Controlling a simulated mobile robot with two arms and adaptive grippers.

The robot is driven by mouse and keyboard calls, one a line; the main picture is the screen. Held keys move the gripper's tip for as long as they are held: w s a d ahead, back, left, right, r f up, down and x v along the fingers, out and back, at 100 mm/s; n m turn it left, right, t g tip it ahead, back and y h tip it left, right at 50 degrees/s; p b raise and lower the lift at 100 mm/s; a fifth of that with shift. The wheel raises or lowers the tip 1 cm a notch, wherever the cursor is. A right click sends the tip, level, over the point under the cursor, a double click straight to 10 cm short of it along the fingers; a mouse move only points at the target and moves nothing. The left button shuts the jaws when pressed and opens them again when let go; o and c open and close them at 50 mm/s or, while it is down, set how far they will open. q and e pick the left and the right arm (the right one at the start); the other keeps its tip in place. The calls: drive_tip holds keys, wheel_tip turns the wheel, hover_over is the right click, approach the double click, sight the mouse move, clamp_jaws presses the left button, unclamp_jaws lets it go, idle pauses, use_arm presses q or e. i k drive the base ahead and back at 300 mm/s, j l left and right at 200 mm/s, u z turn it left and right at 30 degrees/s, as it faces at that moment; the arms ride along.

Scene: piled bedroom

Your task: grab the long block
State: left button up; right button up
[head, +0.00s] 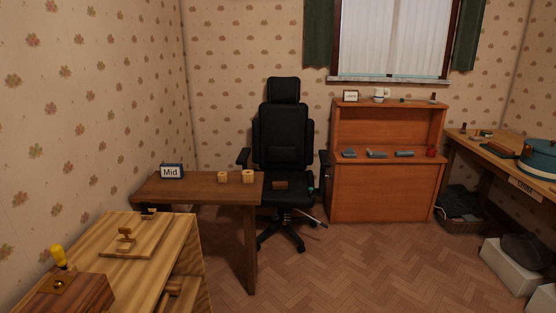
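No block in the head view can be told for sure as the long block. A small brown block (280,184) lies on the seat of the black office chair (284,135). Two small light wooden blocks, a left one (223,177) and a right one (248,176), stand on the brown table (190,190) and look short. A flat reddish-brown block-like thing (503,149) lies on the desk at the right. Neither of my grippers is in view.
A light wooden cabinet (180,245) fills the lower left, with a dark wooden box (72,293) on it. A "Mid" sign (171,171) stands on the table. An orange-brown shelf (385,190) holds small things. White boxes (512,267) sit lower right. The middle floor (370,265) is clear.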

sight(277, 185)
drive_tip(key=i, duration=1.8)
drive_tip(key=i+l+u, duration=0.25)
drive_tip(key=i, duration=0.45)
drive_tip(key=j, duration=0.15)
